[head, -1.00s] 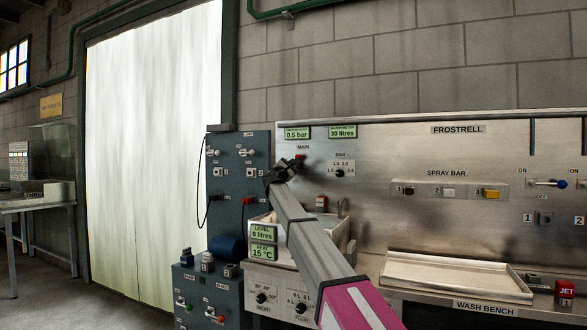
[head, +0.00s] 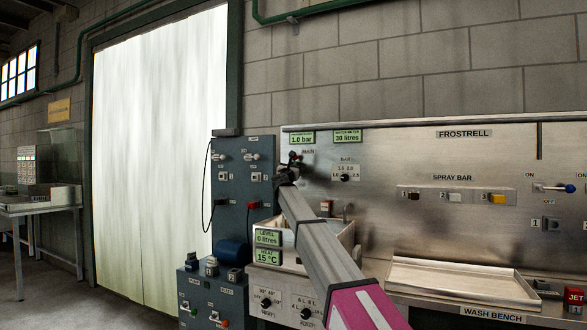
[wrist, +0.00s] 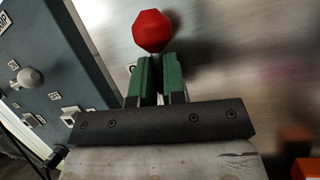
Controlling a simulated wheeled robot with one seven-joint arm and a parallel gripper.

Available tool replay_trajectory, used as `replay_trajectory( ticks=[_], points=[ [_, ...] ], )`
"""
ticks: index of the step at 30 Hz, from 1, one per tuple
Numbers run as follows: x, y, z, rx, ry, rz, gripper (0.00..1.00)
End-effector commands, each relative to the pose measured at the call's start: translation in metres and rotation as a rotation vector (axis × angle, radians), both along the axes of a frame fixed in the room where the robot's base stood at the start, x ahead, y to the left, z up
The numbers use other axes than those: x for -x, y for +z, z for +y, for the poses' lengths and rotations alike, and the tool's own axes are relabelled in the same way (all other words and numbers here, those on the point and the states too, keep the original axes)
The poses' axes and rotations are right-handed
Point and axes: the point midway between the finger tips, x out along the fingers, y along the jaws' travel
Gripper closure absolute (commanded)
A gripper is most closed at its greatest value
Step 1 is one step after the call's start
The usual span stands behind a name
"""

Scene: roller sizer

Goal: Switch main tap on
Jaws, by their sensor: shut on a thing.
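The main tap has a red knob (head: 294,156) under the MAIN label (head: 308,152) on the steel back panel. In the wrist view the red knob (wrist: 152,31) sits just beyond my green fingertips. My gripper (head: 289,172) is at the tap, and in the wrist view its two fingers (wrist: 158,75) are close together, shut on the tap's handle just below the knob. The gripped part is mostly hidden between the fingers. A green display (head: 302,138) above the tap reads 1.0 bar.
A blue-grey panel (head: 230,190) with switches and a cable stands left of the tap. The water meter (head: 347,136) reads 30 litres. A BAR dial (head: 344,177) is close to the right of my gripper.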

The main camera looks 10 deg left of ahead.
Motion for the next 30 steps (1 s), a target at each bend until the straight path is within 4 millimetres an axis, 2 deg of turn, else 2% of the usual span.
replay_trajectory(
  ticks=[12,13,15,25,30],
  points=[
    [0.001,-0.002,0.001,0.012,0.001,0.005,1.00],
    [0.001,-0.002,0.001,0.012,0.001,0.005,0.82],
    [0.001,-0.002,0.001,0.011,0.002,0.004,0.63],
    [0.002,-0.001,0.001,0.009,0.001,0.003,0.63],
    [0.012,-0.006,0.002,0.009,0.001,0.003,0.63]
  ],
)
